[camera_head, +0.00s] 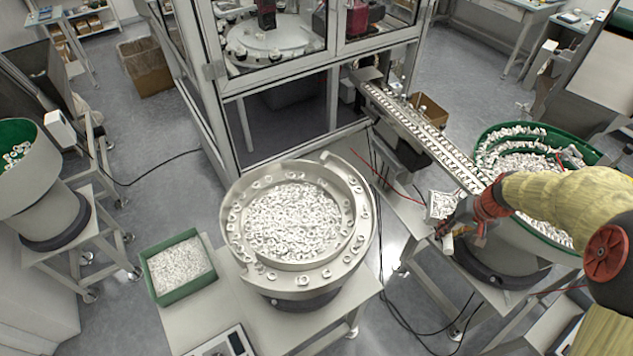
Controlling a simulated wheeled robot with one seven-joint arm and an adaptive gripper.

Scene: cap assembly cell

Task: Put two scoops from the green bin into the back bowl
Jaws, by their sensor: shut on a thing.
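The green bin (205,278) sits on a table at the lower left, full of small white parts. Beside it stands a large metal feeder bowl (232,240) holding many white caps. A second bowl, with a green lining (577,150), stands at the right, partly hidden by my yellow arm. A third, green inside (14,132), is at the left edge. Which one is the back bowl is not clear. My gripper (452,232) is at the right, left of the right bowl, shut on a small pale scoop (441,206). What the scoop holds is too small to tell.
A track of parts (422,130) runs from the framed machine (215,100) toward the right bowl. Black and red cables hang near it. A small scale-like device (228,343) lies at the table's front. Open floor separates the left stand from the middle table.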

